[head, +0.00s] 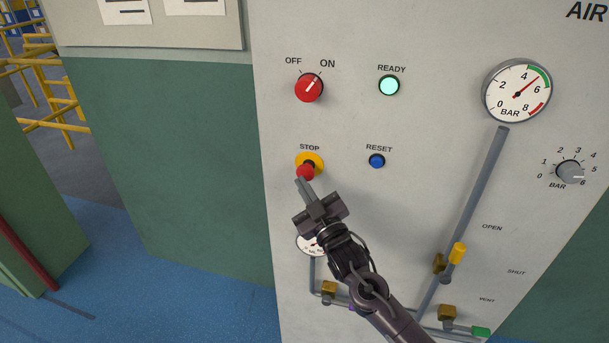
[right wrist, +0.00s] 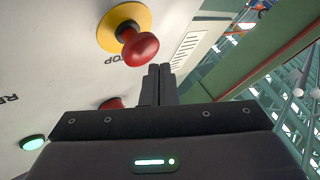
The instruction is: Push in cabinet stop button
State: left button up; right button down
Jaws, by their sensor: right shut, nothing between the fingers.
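The cabinet stop button (head: 306,171) is a red mushroom head on a yellow ring, below the STOP label on the pale cabinet panel (head: 430,140). In the right wrist view the red head (right wrist: 140,49) stands out from its yellow ring. My right gripper (head: 302,184) is shut and empty, with its fingertips just below the button in the head view. In the right wrist view the closed fingertips (right wrist: 160,70) are beside and just under the red head; I cannot tell whether they touch it. My left gripper is not in view.
A red OFF/ON knob (head: 309,88) is above the button, with a lit READY lamp (head: 389,85) and a blue RESET button (head: 377,161) to the right. A gauge (head: 310,243) is partly behind my right arm. Pipes and a yellow-handled valve (head: 457,254) are lower right.

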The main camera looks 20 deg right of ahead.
jog(key=shift+w+d, duration=0.15)
jog(key=shift+w, duration=0.1)
jog(key=shift+w+d+b, duration=0.3)
jog(key=shift+w+d, duration=0.1)
jog(key=shift+w, duration=0.15)
dwell(1.0)
jog(key=shift+s+a+p, duration=0.45)
jog(key=shift+s+a, duration=0.2)
jog(key=shift+s, duration=0.25)
jog(key=shift+s+a+p, duration=0.45)
jog(key=shift+s+a, duration=0.25)
jog(key=shift+s, duration=0.35)
jog(key=shift+s+a+p, duration=0.45)
jog(key=shift+s+a, duration=0.25)
jog(key=shift+s, duration=0.35)
